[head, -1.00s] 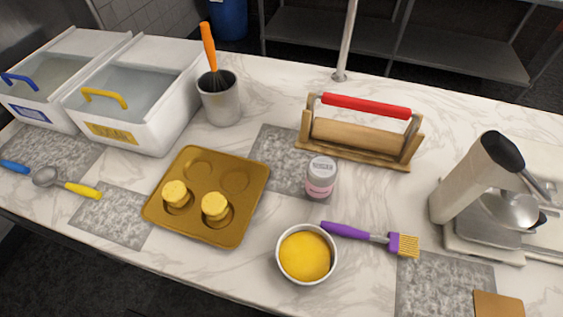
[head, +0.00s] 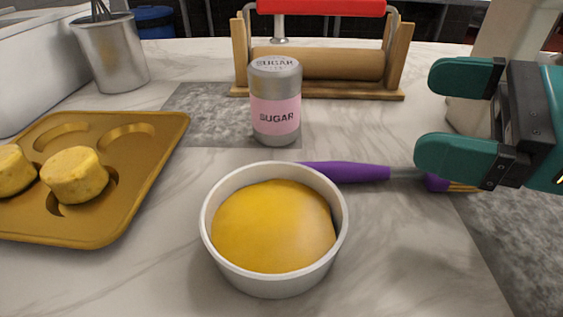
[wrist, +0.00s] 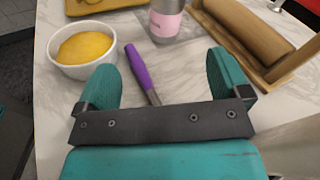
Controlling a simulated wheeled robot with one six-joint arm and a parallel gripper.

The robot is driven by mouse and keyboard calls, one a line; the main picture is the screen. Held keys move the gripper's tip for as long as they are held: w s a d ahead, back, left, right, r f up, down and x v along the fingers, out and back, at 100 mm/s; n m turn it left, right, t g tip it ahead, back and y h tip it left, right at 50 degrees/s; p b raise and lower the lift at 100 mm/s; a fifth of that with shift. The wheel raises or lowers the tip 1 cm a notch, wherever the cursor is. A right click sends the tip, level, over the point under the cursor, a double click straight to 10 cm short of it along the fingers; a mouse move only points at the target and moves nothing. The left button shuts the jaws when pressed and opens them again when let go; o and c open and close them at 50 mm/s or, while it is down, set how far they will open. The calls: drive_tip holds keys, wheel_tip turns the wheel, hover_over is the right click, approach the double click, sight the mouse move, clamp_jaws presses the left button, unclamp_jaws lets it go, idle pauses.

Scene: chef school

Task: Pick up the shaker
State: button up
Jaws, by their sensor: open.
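The shaker (head: 275,104) is a grey cylinder with a pink band reading "SUGAR". It stands upright on a grey patch of the marble counter in the head view, behind the white bowl. In the wrist view the shaker (wrist: 166,22) shows at the top, its upper part cut off by the frame. My gripper (head: 445,120) has teal fingers, open and empty, to the right of the shaker in the head view. In the wrist view my gripper (wrist: 165,80) points toward the shaker, which lies beyond the fingertips and apart from them.
A white bowl (head: 212,236) of yellow filling stands in front of the shaker. A purple-handled brush (head: 345,171) lies between bowl and gripper. A rolling pin (head: 320,64) on a wooden stand is behind. A gold muffin tray (head: 125,215) is left, a metal utensil pot (head: 115,58) beyond it.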

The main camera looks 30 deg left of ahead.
sight(299, 83)
drive_tip(key=f+m+b, duration=0.1)
drive_tip(key=w+f+m+y, duration=0.1)
drive_tip(key=shift+a+m+b, duration=0.15)
drive_tip(key=shift+m+b, duration=0.2)
drive_tip(key=shift+m, duration=0.05)
drive_tip(key=a+r+p, duration=0.1)
drive_tip(key=p, duration=0.1)
drive_tip(key=shift+w+m+p, duration=0.1)
drive_tip(key=shift+m+p, duration=0.2)
drive_tip(key=a+p, duration=0.1)
drive_tip(key=p, duration=0.2)
drive_tip(key=shift+a, duration=0.35)
drive_tip(key=a, duration=0.3)
drive_tip(key=a+p, duration=0.1)
drive_tip(key=a, duration=0.2)
drive_tip(key=a+p, duration=0.1)
drive_tip(key=a, duration=0.2)
drive_tip(key=shift+a+f, duration=0.2)
drive_tip(key=shift+f, duration=0.15)
drive_tip(key=shift+s+a+r, duration=0.15)
drive_tip(key=shift+s+a, duration=0.05)
drive_tip(key=shift+a, duration=1.15)
drive_tip(key=shift+s+a+r, duration=0.1)
drive_tip(key=shift+s+a, duration=0.05)
drive_tip(key=shift+a, duration=1.2)
drive_tip(key=c, duration=1.1)
wheel_tip(299, 83, up, 10)
drive_tip(key=p, duration=0.4)
drive_tip(key=shift+d, duration=0.1)
